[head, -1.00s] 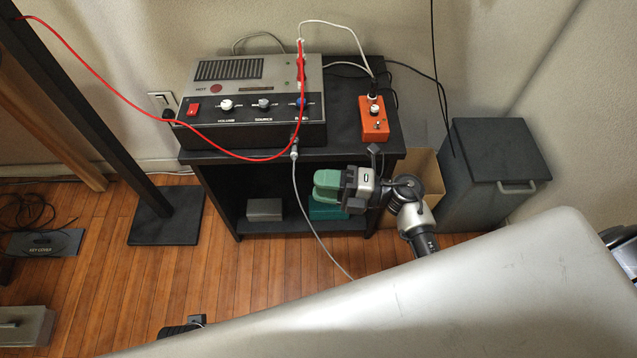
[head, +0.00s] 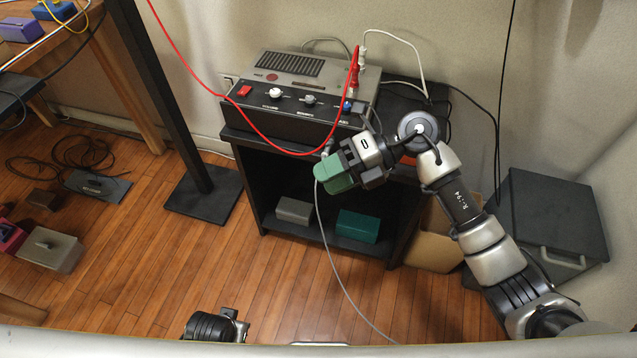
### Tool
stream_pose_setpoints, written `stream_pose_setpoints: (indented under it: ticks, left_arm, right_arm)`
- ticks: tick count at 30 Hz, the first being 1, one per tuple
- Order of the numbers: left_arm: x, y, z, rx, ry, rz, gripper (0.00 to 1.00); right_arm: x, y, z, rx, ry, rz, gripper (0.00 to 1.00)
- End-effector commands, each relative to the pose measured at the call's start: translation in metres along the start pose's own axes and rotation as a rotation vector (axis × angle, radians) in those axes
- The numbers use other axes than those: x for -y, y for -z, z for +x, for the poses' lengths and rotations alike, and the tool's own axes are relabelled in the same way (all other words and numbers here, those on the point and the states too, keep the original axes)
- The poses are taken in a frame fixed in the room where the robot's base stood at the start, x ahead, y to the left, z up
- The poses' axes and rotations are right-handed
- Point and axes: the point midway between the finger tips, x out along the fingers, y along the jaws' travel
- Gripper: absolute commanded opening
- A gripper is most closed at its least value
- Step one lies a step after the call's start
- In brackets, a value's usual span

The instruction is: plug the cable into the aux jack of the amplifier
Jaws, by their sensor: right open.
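The amplifier (head: 300,85), a grey and black box with a red switch and several knobs, sits on the black stand. No aux label is readable. A grey cable (head: 322,225) runs from a metal plug (head: 328,150) at the amplifier's front lower edge down to the floor. My right gripper (head: 333,178), with green fingers, is open just below the front edge, close to that plug; whether they touch is unclear. A red cable (head: 262,134) drapes across the amplifier's front and rises to a red connector (head: 353,76) at its right. My left gripper is not identifiable.
The black stand (head: 250,190) holds a grey box (head: 294,211) and a teal box (head: 357,226) on its lower shelf. A dark lidded bin (head: 555,215) stands right, beside a cardboard box (head: 440,245). A black post (head: 165,95) stands left. Wood floor in front is largely clear.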

Motion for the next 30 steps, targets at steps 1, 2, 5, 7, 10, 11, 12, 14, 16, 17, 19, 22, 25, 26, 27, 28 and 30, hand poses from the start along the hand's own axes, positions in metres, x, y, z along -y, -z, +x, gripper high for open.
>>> stream_pose_setpoints:
  ticks: [1,2,5,7,10,11,12,14,16,17,19,22,25,26,27,28,30]
  left_arm:
    - [0.000,-0.001,0.005,0.000,0.000,0.000,0.44]
    - [0.000,-0.001,0.006,0.000,0.000,0.000,0.44]
    - [0.000,-0.003,0.011,0.000,0.000,0.000,0.44]
    - [0.000,-0.003,0.015,0.000,0.000,0.000,0.44]
    - [0.000,-0.004,0.019,0.000,0.000,0.000,0.44]
    - [-0.001,-0.004,0.020,0.000,0.000,0.000,0.44]
    - [-0.001,-0.005,0.021,0.000,0.000,0.000,0.44]
    - [-0.001,-0.005,0.023,0.000,0.000,0.000,0.44]
    - [-0.001,-0.005,0.024,0.000,0.000,0.000,0.44]
    - [-0.001,-0.005,0.025,0.000,0.000,0.000,0.44]
    - [-0.001,-0.006,0.025,0.000,0.000,0.000,0.44]
    - [-0.001,-0.006,0.025,0.000,0.000,0.000,0.44]
    - [-0.001,-0.006,0.025,0.000,0.000,0.000,0.44]
    - [-0.001,-0.006,0.025,0.000,0.000,0.000,0.44]
    - [-0.001,-0.006,0.025,0.000,0.000,0.000,0.44]
    - [-0.001,-0.006,0.025,0.000,0.000,0.000,0.44]
    - [-0.001,-0.006,0.025,0.000,0.000,0.000,0.44]
  right_arm:
    - [-0.002,-0.002,0.004,-0.041,0.020,-0.025,0.44]
    - [-0.003,-0.003,0.006,-0.068,0.033,-0.038,0.44]
    - [-0.008,-0.004,0.015,-0.159,0.069,-0.092,0.44]
    - [-0.011,-0.004,0.019,-0.223,0.093,-0.132,0.44]
    - [-0.013,-0.004,0.024,-0.307,0.128,-0.185,0.44]
    - [-0.014,-0.003,0.026,-0.331,0.136,-0.204,0.44]
    - [-0.015,-0.003,0.027,-0.360,0.147,-0.226,0.44]
    - [-0.015,-0.003,0.029,-0.397,0.160,-0.254,0.44]
    - [-0.016,-0.003,0.030,-0.432,0.171,-0.280,0.44]
    - [-0.016,-0.002,0.030,-0.443,0.175,-0.287,0.44]
    - [-0.016,-0.002,0.031,-0.462,0.181,-0.300,0.44]
    - [-0.017,-0.002,0.031,-0.476,0.186,-0.310,0.44]
    - [-0.017,-0.002,0.031,-0.478,0.186,-0.311,0.44]
    - [-0.017,-0.002,0.031,-0.478,0.186,-0.311,0.44]
    - [-0.017,-0.002,0.031,-0.478,0.186,-0.311,0.44]
    - [-0.017,-0.002,0.031,-0.477,0.186,-0.311,0.44]
    - [-0.017,-0.002,0.031,-0.477,0.186,-0.311,0.44]
